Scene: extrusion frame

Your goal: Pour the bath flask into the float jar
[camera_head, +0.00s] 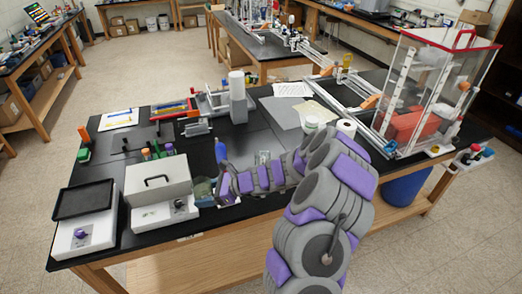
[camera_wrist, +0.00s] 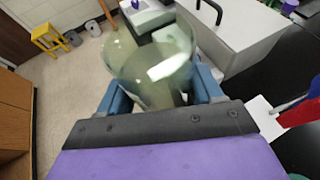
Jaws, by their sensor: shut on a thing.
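My gripper (camera_head: 216,189) is shut on a translucent greenish glass vessel (camera_head: 203,188), which looks like the bath flask, at the front edge of the black table. In the wrist view, my gripper's blue fingers (camera_wrist: 160,88) stand on both sides of this vessel (camera_wrist: 150,62). Its wide mouth shows there, with a pale patch on its wall; I cannot tell how much liquid it holds. A small clear glass (camera_head: 263,157) stands on the table behind my arm and may be the float jar. My arm partly hides that area.
A white box (camera_head: 158,186) with a black handle is close left of my gripper; it also shows in the wrist view (camera_wrist: 245,30). A blue-capped bottle (camera_head: 220,150) stands just behind. A clear red-rimmed case (camera_head: 440,75) is at right. The black table's middle is fairly clear.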

